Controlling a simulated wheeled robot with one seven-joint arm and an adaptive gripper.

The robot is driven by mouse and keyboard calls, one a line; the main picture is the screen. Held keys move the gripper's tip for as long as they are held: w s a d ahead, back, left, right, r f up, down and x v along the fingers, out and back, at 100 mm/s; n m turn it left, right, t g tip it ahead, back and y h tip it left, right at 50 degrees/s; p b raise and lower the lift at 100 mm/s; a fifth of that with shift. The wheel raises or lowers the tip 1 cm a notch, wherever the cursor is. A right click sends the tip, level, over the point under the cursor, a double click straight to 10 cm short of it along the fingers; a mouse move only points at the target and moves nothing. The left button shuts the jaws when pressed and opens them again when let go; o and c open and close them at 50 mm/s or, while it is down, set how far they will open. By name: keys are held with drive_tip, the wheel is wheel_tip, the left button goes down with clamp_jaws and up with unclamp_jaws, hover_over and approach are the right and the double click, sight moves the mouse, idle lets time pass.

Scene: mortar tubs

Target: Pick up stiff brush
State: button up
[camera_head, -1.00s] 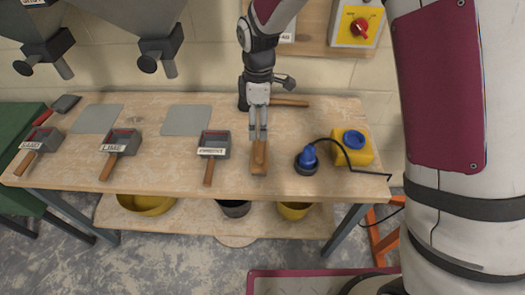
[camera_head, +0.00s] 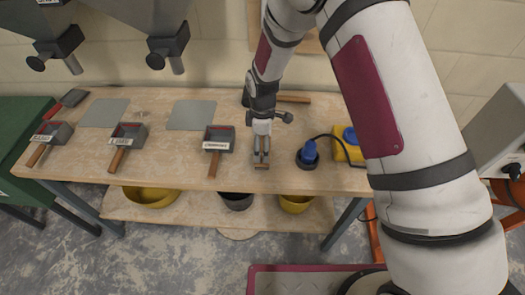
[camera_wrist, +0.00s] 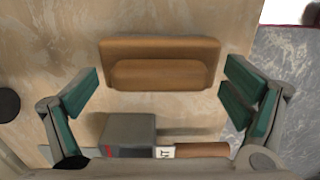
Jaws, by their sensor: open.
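The stiff brush is a brown wooden block with a raised grip, lying on the wooden bench. In the wrist view the brush (camera_wrist: 160,50) lies crosswise between my spread green-padded fingers, with clear space on both sides of it. In the head view only part of the brush (camera_head: 261,166) shows, since my gripper covers much of it. My gripper (camera_head: 261,150) points down over the brush and is open and empty; it also frames the brush in the wrist view (camera_wrist: 162,88). The bristles are not visible.
A grey labelled scoop (camera_head: 219,139) with a wooden handle lies just left of the brush. A blue-topped tool (camera_head: 308,154) with a black cable stands to the right. A hammer-like tool (camera_head: 292,99) lies behind. The bench's front edge (camera_head: 190,188) is close to the brush.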

drive_tip(key=shift+c, duration=0.3)
drive_tip(key=c, duration=1.3)
drive_tip(key=shift+w+r, duration=0.1)
drive_tip(key=shift+r, duration=0.7)
drive_tip(key=shift+s+d+r+b, duration=0.1)
drive_tip(key=shift+s+r+b, duration=0.15)
drive_tip(key=shift+r, duration=0.25)
drive_tip(key=shift+s+r+b, duration=0.1)
drive_tip(key=shift+r+b, duration=0.1)
drive_tip(key=shift+r, duration=0.25)
drive_tip(key=s+d, duration=0.2)
drive_tip(key=s, duration=0.2)
drive_tip(key=s+d+r, duration=0.1)
drive_tip(key=s, duration=0.4)
drive_tip(key=s+d, duration=0.2)
drive_tip(key=s, duration=0.3)
drive_tip(key=shift+s+d+r, duration=0.2)
drive_tip(key=shift+s+d, duration=0.05)
drive_tip(key=shift+d, duration=0.05)
